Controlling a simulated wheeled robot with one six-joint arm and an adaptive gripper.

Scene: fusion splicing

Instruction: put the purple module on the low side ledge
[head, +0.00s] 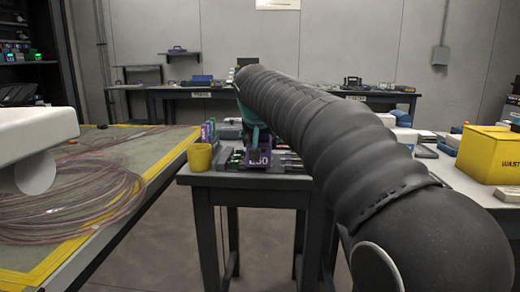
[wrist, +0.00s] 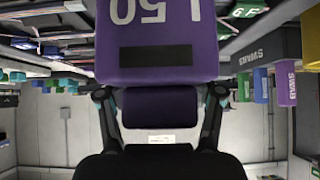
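The purple module (head: 258,159), marked L50, is at the front edge of the small dark table, below the end of my arm. In the wrist view the purple module (wrist: 157,30) fills the top middle, upside down, with its purple grip block between my fingers. My gripper (wrist: 160,98) has a finger against each side of that block and looks shut on it. In the head view my gripper (head: 254,140) is partly hidden by my arm. Whether the module rests on the table or hangs just above it is unclear. I cannot tell which surface is the low side ledge.
The small table (head: 215,177) carries a yellow cup (head: 200,157) and several coloured modules. A bench with coiled fibre (head: 70,200) stands left, a yellow waste box (head: 488,154) right. A wall shelf (head: 186,54) hangs at the back. The floor between left bench and table is clear.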

